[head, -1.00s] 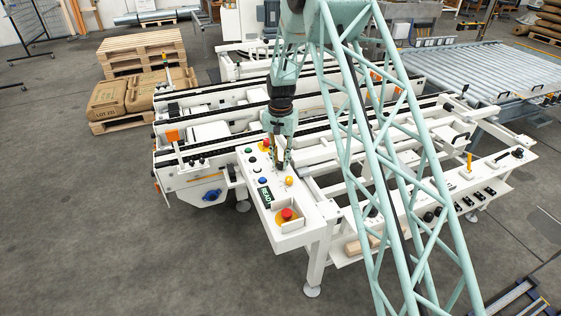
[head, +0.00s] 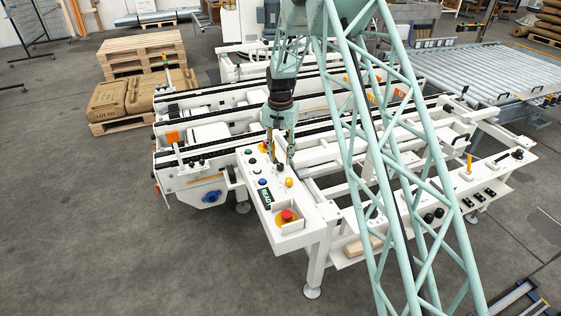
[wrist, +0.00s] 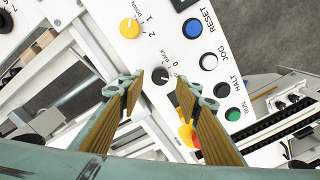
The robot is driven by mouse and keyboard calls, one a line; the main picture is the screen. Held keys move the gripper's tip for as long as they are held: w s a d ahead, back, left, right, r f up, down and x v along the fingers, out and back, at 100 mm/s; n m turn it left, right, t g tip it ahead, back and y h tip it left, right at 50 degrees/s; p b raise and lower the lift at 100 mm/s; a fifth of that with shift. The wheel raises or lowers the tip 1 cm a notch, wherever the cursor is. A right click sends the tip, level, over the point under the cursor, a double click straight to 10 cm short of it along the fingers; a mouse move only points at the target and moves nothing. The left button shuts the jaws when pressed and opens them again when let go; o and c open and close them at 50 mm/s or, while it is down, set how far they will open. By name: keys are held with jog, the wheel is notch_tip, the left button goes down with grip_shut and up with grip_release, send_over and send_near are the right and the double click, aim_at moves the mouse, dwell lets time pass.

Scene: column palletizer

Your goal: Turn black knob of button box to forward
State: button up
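The white button box (head: 300,212) stands at the front of the conveyor. Its black knob (wrist: 160,76) is small and round, with a light mark on top; "BACK" and "0" are printed beside it. The mark's exact direction is too small to tell, and no forward label is readable. In the head view the knob (head: 280,168) shows just below my fingers. My gripper (wrist: 159,83) is open and empty, with one fingertip on each side of the knob in the wrist view. It also shows over the box in the head view (head: 280,157). No contact is visible.
A yellow knob (wrist: 130,28) and blue (wrist: 192,28), white (wrist: 208,61), black (wrist: 222,89) and green (wrist: 233,114) buttons sit around the black knob. A red emergency stop (head: 287,216) is at the box's near end. Conveyor rails (head: 215,93) lie behind.

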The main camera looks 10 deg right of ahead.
notch_tip(320, 180, up, 9)
dwell(0.5)
dwell(0.3)
notch_tip(320, 180, up, 16)
jog(key=n+t, duration=0.1)
send_over(281, 165)
jog(key=s, duration=1)
jog(key=s+r+n+t, duration=0.1)
jog(key=s+r+n, duration=0.1)
jog(key=s+r, duration=1.3)
jog(key=s+r+n+t, duration=0.1)
jog(key=s+n+t, duration=0.1)
jog(key=s, duration=3.4)
jog(key=shift+a+n, duration=0.15)
jog(key=shift+n, duration=0.45)
